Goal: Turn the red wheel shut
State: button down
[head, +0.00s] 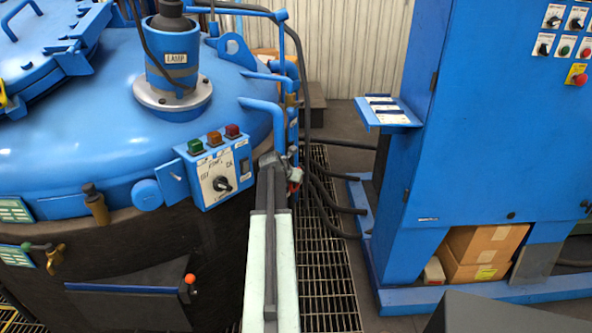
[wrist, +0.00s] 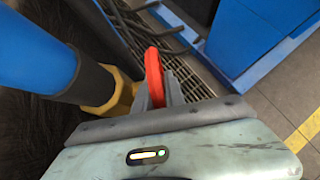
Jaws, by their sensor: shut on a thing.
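The red wheel (wrist: 154,75) shows in the wrist view as a narrow red rim, seen nearly edge-on. A yellow fitting (wrist: 118,92) sits just left of the wheel, on the end of a blue and black pipe (wrist: 60,68). In the head view a small bit of the red wheel (head: 295,176) shows beside my gripper (head: 284,165), right of the furnace's control box. My arm and gripper hide much of the wheel there.
The blue furnace (head: 90,100) fills the left, with a control box (head: 220,170) on its side close to my arm. A tall blue cabinet (head: 480,140) stands right, with cardboard boxes (head: 480,250) in its base. Dark hoses (head: 325,195) run over the floor grating (head: 325,280) between them.

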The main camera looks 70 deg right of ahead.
jog(key=shift+w+d+r+y+p, duration=0.2)
jog(key=shift+w+y+p, duration=0.2)
jog(key=shift+y+p, duration=0.4)
jog(key=shift+a+f+t, duration=0.1)
jog(key=shift+a+t, duration=0.05)
jog(key=shift+t, duration=0.15)
jog(key=c, duration=1.4)
grip_release()
jog(key=shift+s, duration=0.1)
jog(key=shift+f, duration=0.1)
jog(key=p+v, duration=0.6)
jog(key=v, duration=0.2)
jog(key=shift+p, duration=0.4)
